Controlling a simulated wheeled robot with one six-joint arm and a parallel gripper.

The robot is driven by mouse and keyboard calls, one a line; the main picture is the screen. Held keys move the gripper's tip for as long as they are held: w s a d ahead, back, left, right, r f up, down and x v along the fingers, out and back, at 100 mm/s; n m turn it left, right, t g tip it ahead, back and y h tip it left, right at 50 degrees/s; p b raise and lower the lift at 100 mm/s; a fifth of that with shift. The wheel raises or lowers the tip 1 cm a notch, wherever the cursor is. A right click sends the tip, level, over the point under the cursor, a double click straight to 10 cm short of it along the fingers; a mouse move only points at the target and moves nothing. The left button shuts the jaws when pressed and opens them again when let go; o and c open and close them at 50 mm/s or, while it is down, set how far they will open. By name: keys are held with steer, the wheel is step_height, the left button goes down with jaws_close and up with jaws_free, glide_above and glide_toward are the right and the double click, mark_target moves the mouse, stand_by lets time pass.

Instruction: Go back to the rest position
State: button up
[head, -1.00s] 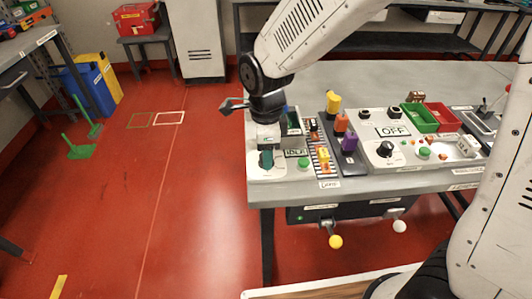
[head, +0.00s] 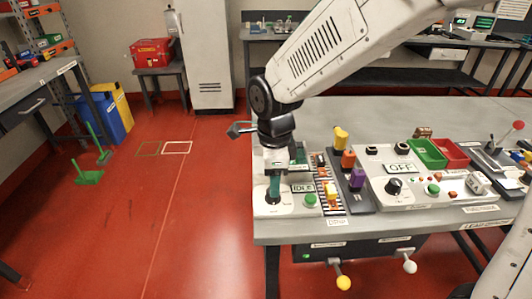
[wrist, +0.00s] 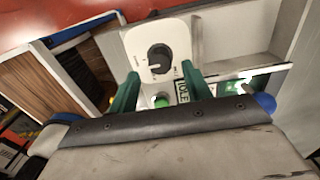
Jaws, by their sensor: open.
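My gripper (head: 274,186) points down over the left end of the workbench (head: 400,120), above a white panel with a black rotary knob. In the wrist view its two green fingers (wrist: 160,84) are spread, with nothing held between them. The black knob (wrist: 159,58) shows just beyond the fingertips on its white plate (wrist: 178,36).
To the right are yellow, orange and purple (head: 357,178) blocks, an "OFF" panel (head: 401,168), and green (head: 427,153) and red bins. Levers with a yellow (head: 343,282) and a white ball hang at the front.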

steer(key=shift+s+d+n, duration=0.1)
steer(key=shift+s+n, duration=0.05)
steer(key=shift+n, duration=0.85)
steer(key=s+n, duration=0.1)
steer(key=n, duration=0.1)
steer(key=s+d+n, duration=0.1)
steer(key=n, duration=0.1)
steer(key=s+d+n+g, duration=0.1)
steer(key=n, duration=0.1)
steer(key=shift+s+d+r+h, duration=0.2)
steer(key=shift+s+r+h, duration=0.05)
steer(key=shift+h, duration=0.05)
steer(key=s+d+r+n+t, duration=0.1)
steer(key=s+d+r+n, duration=0.4)
steer(key=s+d, duration=0.3)
steer(key=s+d+r+n+t, duration=0.1)
steer(key=s+d+r+n, duration=0.4)
steer(key=d, duration=0.5)
step_height(320, 180, up, 2)
steer(key=s, duration=0.2)
steer(key=shift+s, duration=0.35)
